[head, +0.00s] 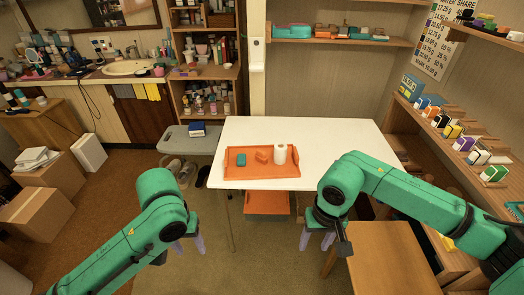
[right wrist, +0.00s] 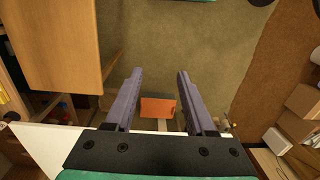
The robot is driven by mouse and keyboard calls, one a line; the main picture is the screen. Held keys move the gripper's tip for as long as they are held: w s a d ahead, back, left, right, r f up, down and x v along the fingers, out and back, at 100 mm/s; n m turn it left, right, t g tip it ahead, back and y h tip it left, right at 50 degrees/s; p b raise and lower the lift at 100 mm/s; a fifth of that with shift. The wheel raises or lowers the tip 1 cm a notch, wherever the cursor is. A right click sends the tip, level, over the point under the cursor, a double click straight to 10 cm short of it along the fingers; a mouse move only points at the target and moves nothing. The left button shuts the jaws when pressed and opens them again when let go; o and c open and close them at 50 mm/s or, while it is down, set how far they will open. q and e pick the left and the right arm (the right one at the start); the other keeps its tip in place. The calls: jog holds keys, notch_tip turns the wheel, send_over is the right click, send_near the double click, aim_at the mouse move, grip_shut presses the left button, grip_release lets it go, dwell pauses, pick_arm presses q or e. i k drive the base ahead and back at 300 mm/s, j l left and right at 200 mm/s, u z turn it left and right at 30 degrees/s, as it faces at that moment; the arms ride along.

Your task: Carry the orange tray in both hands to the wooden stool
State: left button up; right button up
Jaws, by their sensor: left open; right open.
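The orange tray (head: 235,171) lies flat near the front edge of the white table (head: 330,135). On it are a teal block (head: 241,159), a small orange object (head: 262,156) and a white cylinder (head: 280,154), upright. The wooden stool (head: 390,262) stands at the lower right; what seems to be its top also fills the upper left of the right wrist view (right wrist: 50,45). My left gripper (head: 190,246) is open and empty, in front of the table, left of the tray. My right gripper (head: 317,239) is open and empty, between table and stool; its fingers show in the right wrist view (right wrist: 158,100).
An orange object (head: 267,203) is beneath the table. A grey bench (head: 188,140) with a blue box (head: 197,129) stands left of the table, shoes below it. Shelves with small boxes (head: 450,131) line the right. The floor (head: 255,262) between my arms is clear.

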aim_at(394, 274)
jog(key=i+l, duration=0.1)
jog(key=i, duration=0.7)
jog(key=i+l, duration=0.1)
jog(key=i, duration=0.7)
